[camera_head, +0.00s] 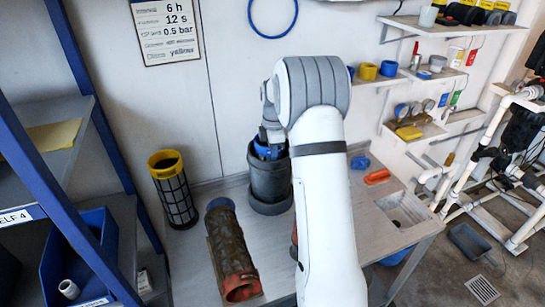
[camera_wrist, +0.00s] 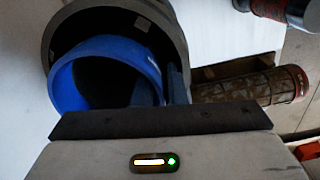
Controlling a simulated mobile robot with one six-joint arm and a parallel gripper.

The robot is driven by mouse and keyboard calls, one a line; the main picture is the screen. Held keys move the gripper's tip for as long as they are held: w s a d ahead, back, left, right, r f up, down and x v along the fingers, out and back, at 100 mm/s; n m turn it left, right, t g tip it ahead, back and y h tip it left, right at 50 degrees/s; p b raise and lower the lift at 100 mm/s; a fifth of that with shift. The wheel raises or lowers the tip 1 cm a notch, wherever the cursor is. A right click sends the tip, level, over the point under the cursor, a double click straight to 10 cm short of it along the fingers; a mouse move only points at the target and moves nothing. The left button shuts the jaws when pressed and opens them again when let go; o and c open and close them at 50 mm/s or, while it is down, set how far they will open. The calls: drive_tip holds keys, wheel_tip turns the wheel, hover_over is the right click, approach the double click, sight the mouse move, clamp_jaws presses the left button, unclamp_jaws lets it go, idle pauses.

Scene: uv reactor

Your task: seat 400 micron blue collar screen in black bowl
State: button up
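The black bowl (camera_head: 270,190) stands upright on the bench in the head view. The blue collar screen (camera_head: 265,151) shows its blue collar at the bowl's mouth. In the wrist view the blue collar (camera_wrist: 72,88) sits off-centre across the opening of the black bowl (camera_wrist: 168,22), overlapping its lower left rim. The screen's mesh is hidden, so I cannot tell how deep it sits or whether it is seated. My gripper (camera_wrist: 160,112) is right at the collar. Its fingertips are hidden, so its grip is unclear.
A yellow-collared screen (camera_head: 176,196) stands left of the bowl. A brown, dirty screen (camera_head: 232,252) with a red end lies in front; a brown screen (camera_wrist: 245,90) shows in the wrist view. Blue and orange pieces (camera_head: 377,177) lie right of my arm, near a sink (camera_head: 400,210).

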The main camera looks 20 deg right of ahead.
wheel_tip(320, 180, up, 10)
drive_tip(key=shift+f+b, duration=0.1)
drive_tip(key=shift+b, duration=0.45)
drive_tip(key=shift+r, duration=0.35)
drive_tip(key=s+a+r+m+t, duration=0.1)
drive_tip(key=s+a+r+m, duration=0.3)
drive_tip(key=s, duration=0.5)
drive_tip(key=s+a+r+m+t, duration=0.1)
drive_tip(key=s+a+m, duration=0.35)
drive_tip(key=s, duration=0.45)
drive_tip(key=s+a+f+m, duration=0.2)
drive_tip(key=s+m, duration=0.1)
drive_tip(key=s, duration=0.5)
drive_tip(key=s+a+f+m+t, duration=0.1)
drive_tip(key=s+a+f+m, duration=0.1)
drive_tip(key=s, duration=0.5)
drive_tip(key=shift+s+a+f+m, duration=0.4)
drive_tip(key=shift+f+m, duration=0.2)
drive_tip(key=shift+m, duration=0.65)
drive_tip(key=shift+s, duration=0.1)
